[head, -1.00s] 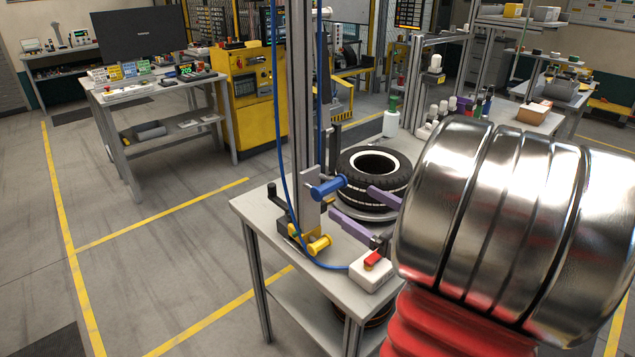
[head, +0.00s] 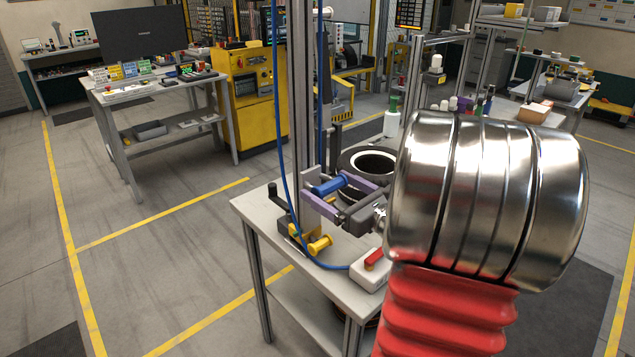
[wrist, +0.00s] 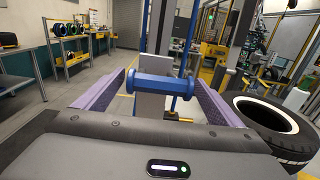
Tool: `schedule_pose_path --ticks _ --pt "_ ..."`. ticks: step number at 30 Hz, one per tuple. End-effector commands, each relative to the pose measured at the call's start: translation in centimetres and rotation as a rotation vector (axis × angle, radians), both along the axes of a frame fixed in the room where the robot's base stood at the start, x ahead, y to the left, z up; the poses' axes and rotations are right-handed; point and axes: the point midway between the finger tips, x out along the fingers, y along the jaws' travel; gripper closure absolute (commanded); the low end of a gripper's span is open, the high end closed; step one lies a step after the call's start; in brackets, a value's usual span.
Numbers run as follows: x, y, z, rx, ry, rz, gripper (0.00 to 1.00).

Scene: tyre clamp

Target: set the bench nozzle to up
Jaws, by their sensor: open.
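A blue cylinder with wider ends (head: 329,187) sits on the grey upright plate at the post on the bench; no part is marked as the nozzle. It lies crosswise in the wrist view (wrist: 165,85). My gripper (head: 323,184) has its two purple fingers open, one past each end of the blue cylinder. The wrist view shows the fingers (wrist: 159,78) on its left and right; I cannot tell if either touches. A yellow piece with rounded ends (head: 319,244) is lower on the post's foot. A white box with a red switch (head: 371,271) sits at the bench's front corner.
A tyre (head: 366,160) lies behind my gripper and shows close at right in the wrist view (wrist: 270,128). A blue hose (head: 284,150) hangs along the metal post (head: 302,90).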

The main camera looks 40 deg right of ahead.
Motion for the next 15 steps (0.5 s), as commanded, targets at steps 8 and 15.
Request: schedule_pose_path --ticks 8,15 --pt "3.4 0.2 0.0 -0.001 0.000 0.002 0.11" --pt "4.3 0.2 0.0 0.000 0.000 0.000 0.11"
